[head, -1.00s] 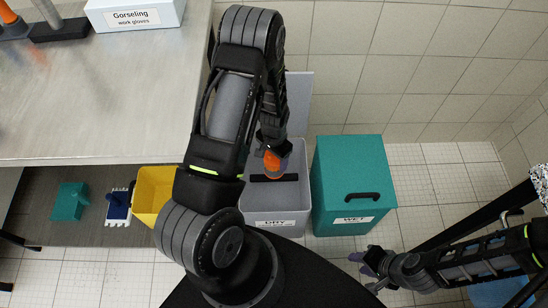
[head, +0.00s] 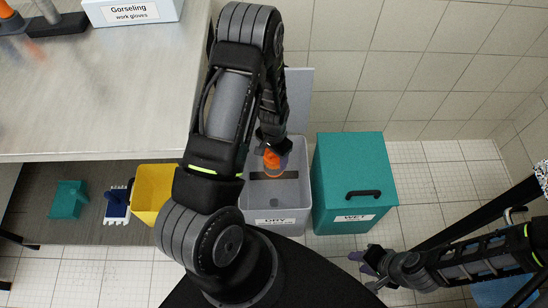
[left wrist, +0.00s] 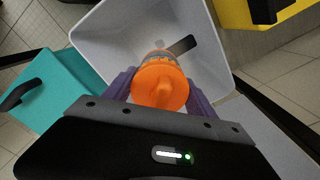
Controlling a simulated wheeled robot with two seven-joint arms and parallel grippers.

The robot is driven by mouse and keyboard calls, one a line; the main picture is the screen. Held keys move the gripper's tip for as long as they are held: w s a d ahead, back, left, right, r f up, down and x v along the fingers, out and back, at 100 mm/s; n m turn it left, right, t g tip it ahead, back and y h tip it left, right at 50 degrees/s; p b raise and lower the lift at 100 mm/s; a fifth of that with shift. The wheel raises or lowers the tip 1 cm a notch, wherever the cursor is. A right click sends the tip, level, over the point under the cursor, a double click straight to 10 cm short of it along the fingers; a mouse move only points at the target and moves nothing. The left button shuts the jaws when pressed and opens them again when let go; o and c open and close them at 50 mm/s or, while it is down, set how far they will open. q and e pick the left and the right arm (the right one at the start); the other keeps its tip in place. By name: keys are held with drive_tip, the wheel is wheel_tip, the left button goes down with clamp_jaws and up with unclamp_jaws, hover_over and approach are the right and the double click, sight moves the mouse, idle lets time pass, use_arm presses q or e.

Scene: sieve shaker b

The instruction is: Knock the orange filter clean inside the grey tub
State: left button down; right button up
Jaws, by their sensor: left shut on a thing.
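The orange filter (head: 271,160) is held by my left gripper (head: 272,149) at the grey tub (head: 290,212), which is labelled DRY. In the left wrist view, the filter's round orange cap with a raised grip (left wrist: 160,86) sits between the purple fingers of the left gripper (left wrist: 160,96). The pale interior of the tub (left wrist: 110,42) opens beyond it. A dark bar (left wrist: 182,46) shows inside the tub, close by the filter; I cannot tell whether they touch. My right gripper (head: 364,268) appears open and empty, low at the right, in front of the teal bin.
A closed teal bin (head: 350,170) labelled WET stands right of the tub. A yellow bucket (head: 150,190) stands left of it. A steel table (head: 100,100) with a Gorseling glove box (head: 130,12) fills the upper left.

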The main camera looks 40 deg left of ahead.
use_arm(q)
drive_tip(key=shift+r, duration=0.5)
use_arm(e)
drive_tip(key=shift+r, duration=0.3)
use_arm(q)
drive_tip(key=shift+f, duration=0.2)
use_arm(e)
drive_tip(key=shift+f, duration=0.1)
